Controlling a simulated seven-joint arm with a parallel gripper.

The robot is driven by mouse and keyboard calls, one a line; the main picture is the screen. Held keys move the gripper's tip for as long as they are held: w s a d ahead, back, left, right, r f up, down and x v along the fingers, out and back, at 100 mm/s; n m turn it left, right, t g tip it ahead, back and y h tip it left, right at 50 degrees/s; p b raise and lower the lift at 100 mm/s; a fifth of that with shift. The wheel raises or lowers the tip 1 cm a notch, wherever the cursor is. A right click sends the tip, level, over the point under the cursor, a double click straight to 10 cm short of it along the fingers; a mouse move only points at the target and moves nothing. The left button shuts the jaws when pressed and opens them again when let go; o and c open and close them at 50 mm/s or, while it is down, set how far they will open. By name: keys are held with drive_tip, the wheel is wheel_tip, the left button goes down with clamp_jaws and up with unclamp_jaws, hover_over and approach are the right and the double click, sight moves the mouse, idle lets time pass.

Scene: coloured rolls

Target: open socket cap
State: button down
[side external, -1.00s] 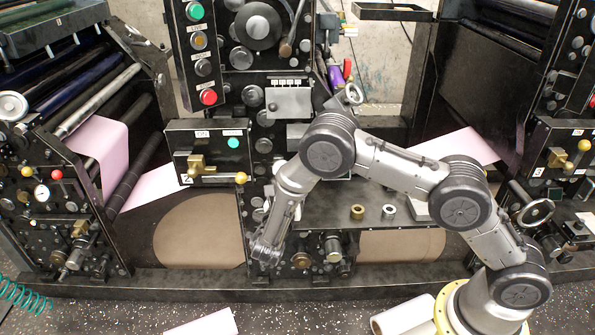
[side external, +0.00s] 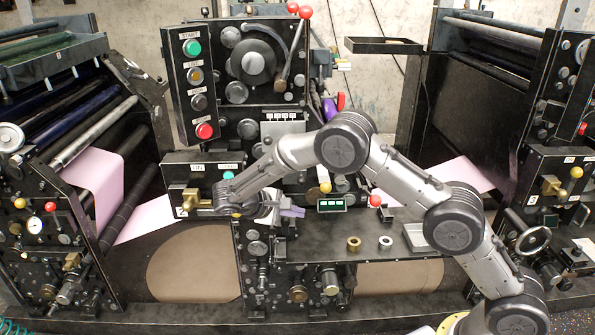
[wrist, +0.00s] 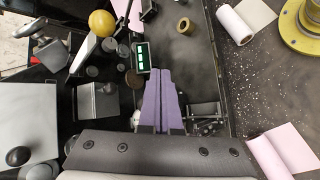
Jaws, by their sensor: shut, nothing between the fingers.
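My gripper (side external: 296,212) has purple fingers. They are shut together with nothing between them, and point right in the side view, in front of the central machine panel. In the wrist view the shut fingers (wrist: 162,75) point up the picture toward a small box with a green display (wrist: 141,56). That display box (side external: 331,205) is just right of the fingertips in the side view. I cannot tell which part is the socket cap. A grey square flap-like plate (wrist: 98,101) is left of the fingers in the wrist view, apart from them.
A dark shelf holds a brass ring (side external: 353,244), a silver ring (side external: 386,243) and a grey tray (side external: 419,238). A yellow knob (side external: 325,188) and a red knob (side external: 375,201) stick out near the display. A control box with coloured buttons (side external: 197,88) stands above left.

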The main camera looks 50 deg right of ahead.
drive_tip(key=w+r+m+y, duration=0.5)
drive_tip(key=m, duration=0.2)
wheel_tip(320, 180, up, 9)
drive_tip(key=m+t+y, duration=0.3)
drive_tip(key=m, duration=0.2)
hover_over(299, 177)
drive_tip(key=s+a, duration=0.1)
drive_tip(key=a, duration=0.2)
drive_tip(key=x, duration=1)
drive_tip(key=shift+s+a+f, duration=0.1)
drive_tip(key=shift+s+f, duration=0.05)
drive_tip(key=shift+s, duration=0.15)
drive_tip(key=shift+s+a, duration=0.1)
